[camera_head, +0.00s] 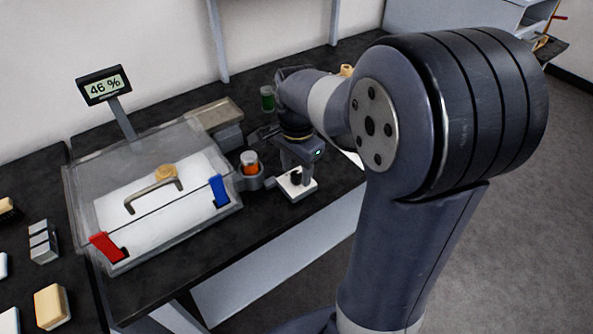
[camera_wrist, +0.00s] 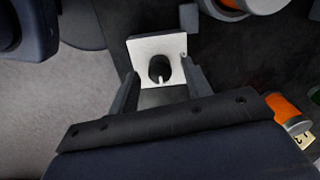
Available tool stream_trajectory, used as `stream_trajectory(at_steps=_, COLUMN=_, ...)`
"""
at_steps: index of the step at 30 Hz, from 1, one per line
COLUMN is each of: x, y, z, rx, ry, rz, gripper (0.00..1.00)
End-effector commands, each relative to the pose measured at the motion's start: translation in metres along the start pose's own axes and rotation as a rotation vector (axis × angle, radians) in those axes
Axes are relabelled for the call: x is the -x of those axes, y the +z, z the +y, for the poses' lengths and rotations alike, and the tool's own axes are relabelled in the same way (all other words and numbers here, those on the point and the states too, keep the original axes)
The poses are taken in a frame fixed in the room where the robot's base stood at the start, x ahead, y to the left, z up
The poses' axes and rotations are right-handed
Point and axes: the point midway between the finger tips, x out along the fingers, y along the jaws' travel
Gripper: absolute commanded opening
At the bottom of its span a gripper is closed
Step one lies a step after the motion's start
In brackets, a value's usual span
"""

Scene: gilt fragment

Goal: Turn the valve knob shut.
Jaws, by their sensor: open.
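The valve knob (camera_head: 296,178) is a small black knob on a white square plate (camera_head: 288,193) near the front edge of the dark bench. In the wrist view the knob (camera_wrist: 160,68) is round, with a pale pointer mark toward its lower side, on the white plate (camera_wrist: 146,47). My gripper (camera_head: 297,167) is above the knob, pointing down. In the wrist view its two fingers (camera_wrist: 159,86) are apart, one on each side of the knob. I cannot tell whether either finger touches it.
A clear-lidded box (camera_head: 150,200) with a handle, a red latch and a blue latch stands to the left. A display (camera_head: 104,86) reads 46 %. An orange-filled jar (camera_head: 249,162) in a holder is close beside the plate. A green vial (camera_head: 267,98) stands behind.

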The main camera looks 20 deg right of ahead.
Motion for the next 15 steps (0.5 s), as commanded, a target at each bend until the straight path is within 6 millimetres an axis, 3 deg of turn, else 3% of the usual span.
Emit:
stream_trajectory(at_steps=12, x=-0.0096, y=0.0, z=0.0001, rx=0.0, ry=0.0, rz=0.0, gripper=0.47)
stream_trajectory(at_steps=15, x=-0.0095, y=0.0, z=0.0001, rx=0.0, ry=0.0, rz=0.0, gripper=0.39)
